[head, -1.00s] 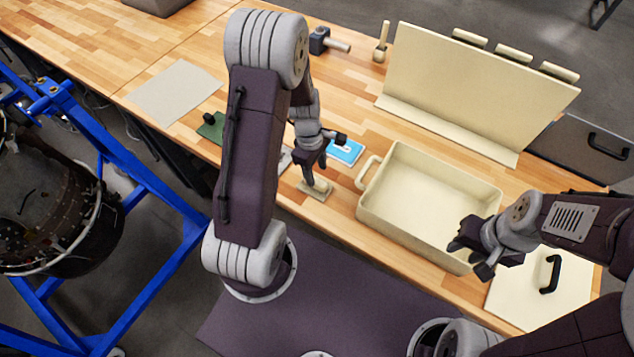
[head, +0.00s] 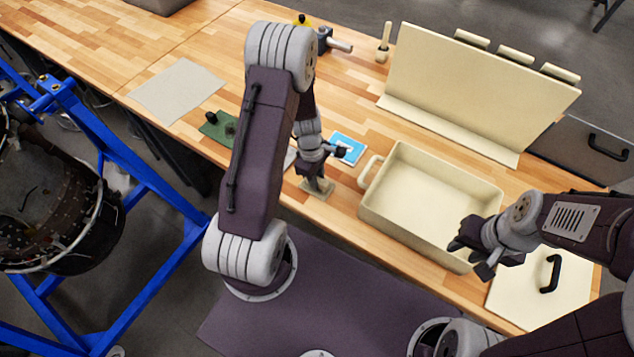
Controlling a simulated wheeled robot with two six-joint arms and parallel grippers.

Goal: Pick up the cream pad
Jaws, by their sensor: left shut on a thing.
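The cream pad (head: 318,195) is a small flat block lying on the wooden table near its front edge, left of the cream tray. My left gripper (head: 321,187) points down over it and is shut on its raised top part, which the fingers mostly hide. The pad's base still appears at table level; I cannot tell if it is lifted. My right gripper (head: 470,259) is over the near right corner of the tray, with its fingers apart and nothing seen between them.
The cream tray (head: 372,212) stands empty right of the pad. A blue card (head: 349,147) lies behind the pad, and a green pad (head: 214,128) lies to the left. A cream upright panel (head: 470,95) stands behind, and a lid with a black handle (head: 525,300) lies at right.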

